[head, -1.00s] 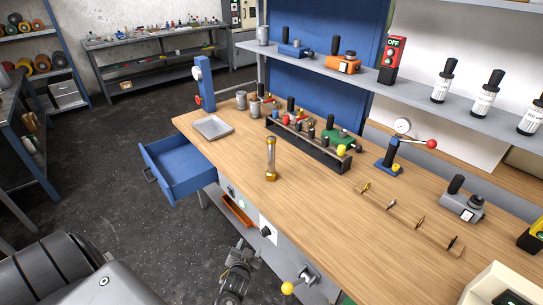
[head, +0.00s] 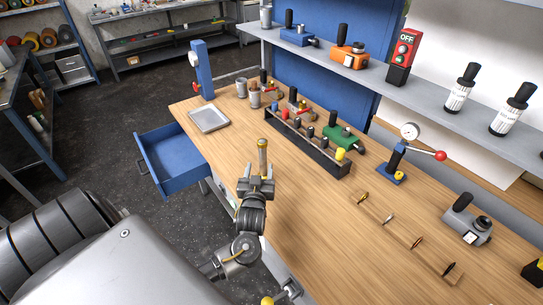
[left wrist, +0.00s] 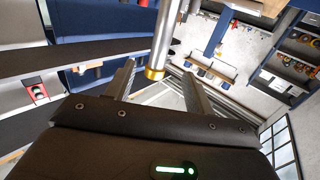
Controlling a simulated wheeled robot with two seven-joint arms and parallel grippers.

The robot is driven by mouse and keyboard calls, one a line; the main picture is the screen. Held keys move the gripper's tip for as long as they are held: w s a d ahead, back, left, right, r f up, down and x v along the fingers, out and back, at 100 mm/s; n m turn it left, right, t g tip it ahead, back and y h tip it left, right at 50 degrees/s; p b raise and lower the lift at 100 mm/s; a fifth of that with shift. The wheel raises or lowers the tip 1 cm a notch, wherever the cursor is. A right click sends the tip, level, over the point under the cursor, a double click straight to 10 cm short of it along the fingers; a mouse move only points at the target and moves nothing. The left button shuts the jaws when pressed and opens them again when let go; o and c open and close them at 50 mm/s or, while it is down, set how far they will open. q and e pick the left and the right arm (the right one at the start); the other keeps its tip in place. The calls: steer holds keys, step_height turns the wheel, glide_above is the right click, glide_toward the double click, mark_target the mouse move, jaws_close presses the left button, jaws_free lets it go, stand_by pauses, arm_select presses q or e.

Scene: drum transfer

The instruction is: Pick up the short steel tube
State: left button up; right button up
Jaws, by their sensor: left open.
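The short steel tube (head: 263,156) stands upright on the wooden workbench, with a brass-coloured rim at its top. Its lower end is hidden behind my left gripper (head: 257,171). The gripper is open, with one finger on either side of the tube's line in the head view. In the left wrist view the tube (left wrist: 167,35) comes in from the top, and its brass end (left wrist: 155,73) shows between the open fingers (left wrist: 157,70). Neither finger clearly touches it. My right gripper is not in view.
A black rack (head: 310,145) with several tools stands just behind and right of the tube. A grey tray (head: 209,119) lies to the left, above an open blue drawer (head: 172,160). A lever press (head: 396,165) stands to the right.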

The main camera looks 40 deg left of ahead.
mark_target(262, 154)
arm_select(q)
steer(key=x, duration=0.3)
steer(key=shift+r+p, duration=0.35)
steer(key=shift+p, duration=0.05)
steer(key=x, duration=0.2)
steer(key=shift+w+a+f, duration=0.1)
steer(key=shift+w+f, duration=0.15)
steer(key=shift+w, duration=0.05)
steer(key=shift+w+a+f, duration=0.1)
steer(key=shift+w+a, duration=0.05)
steer(key=shift+w, duration=0.1)
steer(key=shift+w+a+r+p, duration=0.2)
steer(key=shift+w+p, duration=0.1)
steer(key=shift+p, duration=0.2)
steer(key=x, duration=0.1)
steer(key=p+x, duration=0.1)
steer(key=x, duration=0.1)
steer(key=shift+w+a+f, duration=0.1)
steer(key=shift+w+f, duration=0.1)
steer(key=shift+f, duration=0.05)
steer(key=shift+w+a+f, duration=0.1)
steer(key=shift+w+a, duration=0.15)
steer(key=shift+w, duration=0.1)
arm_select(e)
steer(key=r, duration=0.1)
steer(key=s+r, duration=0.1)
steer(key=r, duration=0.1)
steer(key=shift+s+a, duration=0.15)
